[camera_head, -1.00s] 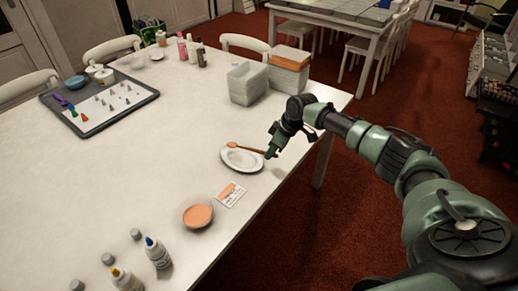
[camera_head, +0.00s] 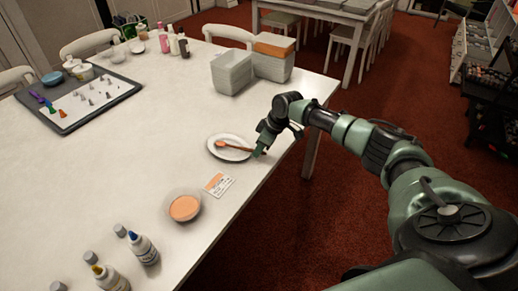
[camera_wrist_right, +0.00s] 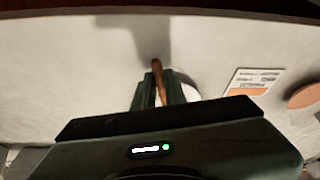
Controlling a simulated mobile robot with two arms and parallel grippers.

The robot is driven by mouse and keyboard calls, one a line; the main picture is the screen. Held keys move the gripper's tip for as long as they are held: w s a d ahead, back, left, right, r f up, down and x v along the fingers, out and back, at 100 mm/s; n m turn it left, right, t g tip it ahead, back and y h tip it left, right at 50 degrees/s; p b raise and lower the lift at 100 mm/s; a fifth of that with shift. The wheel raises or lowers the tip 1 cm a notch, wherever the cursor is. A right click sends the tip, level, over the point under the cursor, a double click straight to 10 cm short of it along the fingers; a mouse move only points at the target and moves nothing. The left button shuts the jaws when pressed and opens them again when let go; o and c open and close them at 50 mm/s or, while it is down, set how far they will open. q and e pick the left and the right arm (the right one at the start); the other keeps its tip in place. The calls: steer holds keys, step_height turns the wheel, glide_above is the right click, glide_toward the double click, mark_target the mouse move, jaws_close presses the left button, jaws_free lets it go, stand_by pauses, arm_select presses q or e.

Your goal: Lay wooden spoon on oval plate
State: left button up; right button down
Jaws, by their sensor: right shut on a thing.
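The white oval plate (camera_head: 232,156) lies on the table near its right edge. The wooden spoon (camera_head: 236,147) reaches across the plate, with its bowl end over the plate's left part. I cannot tell whether the spoon touches the plate. My right gripper (camera_head: 259,152) is at the plate's right side, shut on the spoon's handle. In the right wrist view, the handle (camera_wrist_right: 157,72) stands between the fingers (camera_wrist_right: 159,92), and part of the plate (camera_wrist_right: 190,92) shows behind them; the spoon's bowl is hidden there. My left gripper is not in view.
An orange-filled bowl (camera_head: 185,207) and a printed card (camera_head: 219,185) lie in front of the plate. White bins (camera_head: 233,72) stand behind it. Glue bottles (camera_head: 143,248) are at the front. The table's middle is clear.

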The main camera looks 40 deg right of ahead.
steer(key=c, duration=1.4)
jaws_free()
steer(key=v, duration=0.7)
steer(key=shift+s+d+r, duration=0.1)
steer(key=shift+s+r, duration=0.05)
steer(key=shift+r, duration=0.15)
